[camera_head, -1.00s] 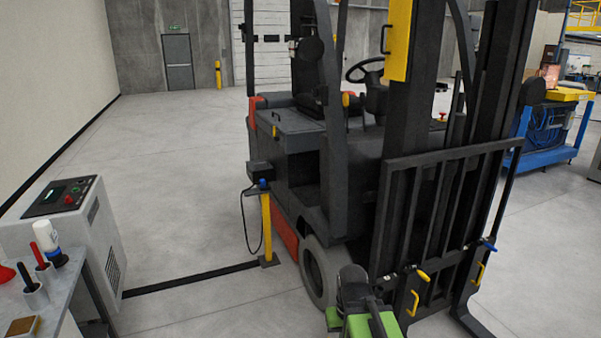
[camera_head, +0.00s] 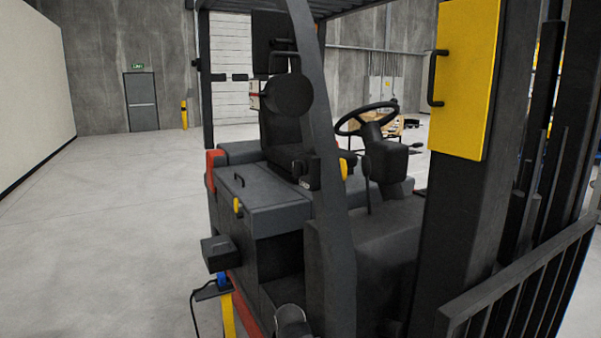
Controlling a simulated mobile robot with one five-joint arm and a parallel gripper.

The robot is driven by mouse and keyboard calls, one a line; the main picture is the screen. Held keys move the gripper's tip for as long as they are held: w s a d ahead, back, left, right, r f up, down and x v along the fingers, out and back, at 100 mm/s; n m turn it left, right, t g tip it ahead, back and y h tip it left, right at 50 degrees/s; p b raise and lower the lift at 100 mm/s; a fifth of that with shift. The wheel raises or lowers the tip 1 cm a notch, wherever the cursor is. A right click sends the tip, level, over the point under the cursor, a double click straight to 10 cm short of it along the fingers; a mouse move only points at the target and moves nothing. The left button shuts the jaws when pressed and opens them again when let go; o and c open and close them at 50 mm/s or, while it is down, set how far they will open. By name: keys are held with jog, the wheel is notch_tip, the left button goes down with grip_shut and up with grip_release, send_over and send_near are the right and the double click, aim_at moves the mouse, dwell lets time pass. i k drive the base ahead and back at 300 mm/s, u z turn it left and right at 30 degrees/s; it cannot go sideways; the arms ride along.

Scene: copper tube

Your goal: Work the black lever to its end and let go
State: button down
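A dark forklift (camera_head: 275,222) fills the middle and right of the view. No part stands out clearly as the black lever. A thin dark upright rod (camera_head: 367,192) shows beside the steering column, but I cannot tell if it is the lever. A dark rounded part at the bottom edge may be my arm. My gripper's fingers are not in view, and nothing is seen touching these handles.
The steering wheel (camera_head: 366,118) and black seat (camera_head: 283,148) are in the cab. A dark box (camera_head: 217,252) on a yellow post (camera_head: 228,315) stands at the forklift's left side, with a cable. A dark pillar rises in front of the cab. The floor (camera_head: 110,230) at left is clear.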

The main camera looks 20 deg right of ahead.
aim_at(366, 163)
jog(key=u, duration=0.65)
jog(key=i, duration=1.5)
jog(key=u, duration=0.5)
jog(key=k, duration=0.85)
jog(key=u, duration=0.25)
jog(key=i, duration=0.85)
jog(key=z, duration=0.05)
